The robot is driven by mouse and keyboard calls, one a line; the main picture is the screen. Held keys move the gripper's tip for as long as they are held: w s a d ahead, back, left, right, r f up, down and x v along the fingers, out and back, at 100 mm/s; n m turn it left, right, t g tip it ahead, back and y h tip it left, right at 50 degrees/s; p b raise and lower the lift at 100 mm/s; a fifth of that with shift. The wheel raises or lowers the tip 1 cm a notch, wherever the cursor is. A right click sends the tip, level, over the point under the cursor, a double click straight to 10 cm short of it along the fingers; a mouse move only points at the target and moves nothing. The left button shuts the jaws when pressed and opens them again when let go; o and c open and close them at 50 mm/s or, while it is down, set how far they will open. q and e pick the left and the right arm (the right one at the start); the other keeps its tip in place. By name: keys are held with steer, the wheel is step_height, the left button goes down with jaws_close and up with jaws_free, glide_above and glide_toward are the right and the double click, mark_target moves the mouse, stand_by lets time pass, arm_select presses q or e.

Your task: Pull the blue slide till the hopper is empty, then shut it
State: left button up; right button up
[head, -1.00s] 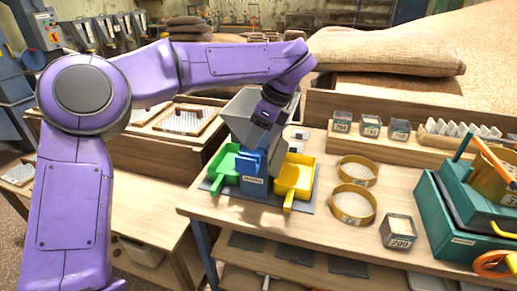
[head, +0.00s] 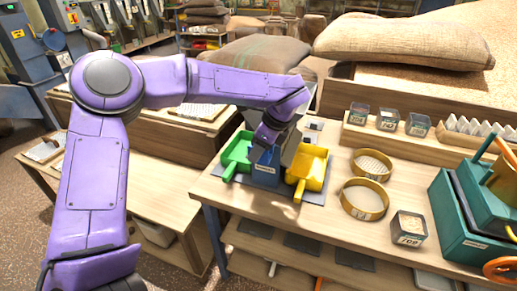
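The grey hopper (head: 291,148) stands on the workbench, mostly hidden behind my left arm; its contents cannot be seen. Below it is a blue body (head: 265,173) with a pale label. The blue slide is hidden, or nearly so, behind my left gripper. A green tray (head: 236,157) sits to the left of the blue body and a yellow tray (head: 311,170) to the right. My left gripper (head: 262,151) points down at the top front of the blue body. Its fingers are too small and covered to tell whether they hold anything. My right gripper is out of view.
Two brass sieve rings (head: 363,199) and a labelled clear box (head: 408,228) stand right of the trays. A teal machine (head: 465,225) is at the far right. Grain sacks (head: 405,40) lie behind. The bench's front strip is clear.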

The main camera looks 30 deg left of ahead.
arm_select(q)
jaws_close()
steer(key=shift+w, duration=0.1)
stand_by(1.2)
